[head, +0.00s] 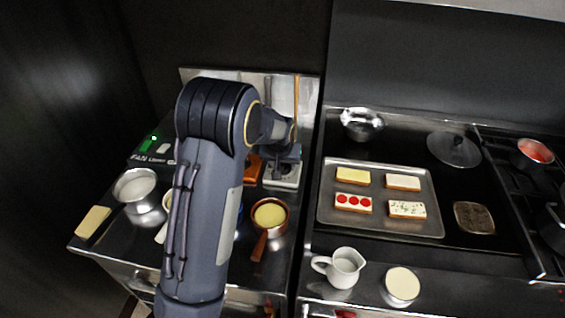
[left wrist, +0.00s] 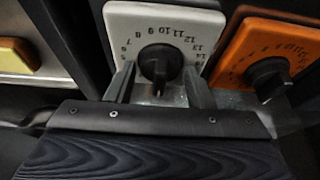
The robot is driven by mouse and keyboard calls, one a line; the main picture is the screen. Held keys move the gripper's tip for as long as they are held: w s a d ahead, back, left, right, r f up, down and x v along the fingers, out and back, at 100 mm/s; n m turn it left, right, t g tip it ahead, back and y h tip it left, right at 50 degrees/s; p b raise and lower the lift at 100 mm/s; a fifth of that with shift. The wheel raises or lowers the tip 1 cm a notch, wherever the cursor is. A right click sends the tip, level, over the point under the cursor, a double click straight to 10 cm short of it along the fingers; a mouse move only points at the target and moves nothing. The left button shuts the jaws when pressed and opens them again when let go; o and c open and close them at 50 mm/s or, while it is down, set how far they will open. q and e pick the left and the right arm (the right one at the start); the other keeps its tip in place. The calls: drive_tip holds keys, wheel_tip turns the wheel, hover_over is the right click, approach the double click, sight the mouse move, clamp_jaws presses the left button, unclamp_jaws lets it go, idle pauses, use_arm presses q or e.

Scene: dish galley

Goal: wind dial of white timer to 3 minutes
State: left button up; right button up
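The white timer (left wrist: 128,24) has a black dial (left wrist: 160,62) ringed by printed numbers; it fills the upper middle of the left wrist view. In the head view the white timer (head: 283,181) is partly hidden under my left gripper (head: 286,157). In the left wrist view the left gripper (left wrist: 160,72) is open, with one finger on each side of the dial. Small gaps seem to show between fingers and dial; contact cannot be told. Which number the dial points to is unclear. My right gripper is out of view.
An orange timer (left wrist: 240,48) with a black dial stands close to the right in the left wrist view. In the head view a copper pan (head: 269,215) of yellow contents is just in front. A metal tray (head: 380,223) of topped slices lies to the right.

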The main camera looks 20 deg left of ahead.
use_arm(q)
drive_tip(key=c, duration=0.5)
drive_tip(key=shift+c, duration=0.2)
drive_tip(key=shift+a+f+m+h+b, duration=0.15)
drive_tip(key=shift+m+h+b, duration=0.15)
drive_tip(key=shift+m+b, duration=0.5)
drive_tip(key=m+h+b, duration=0.1)
drive_tip(key=m+b, duration=0.1)
drive_tip(key=shift+b, duration=0.3)
drive_tip(key=m+h+b, duration=0.1)
drive_tip(key=m+b, duration=0.1)
drive_tip(key=m, duration=0.1)
drive_tip(key=shift+a+m, duration=0.15)
drive_tip(key=shift+m, duration=0.15)
drive_tip(key=shift+m+g+h+b, duration=0.45)
drive_tip(key=shift+m+h, duration=0.25)
drive_tip(key=shift+m, duration=0.9)
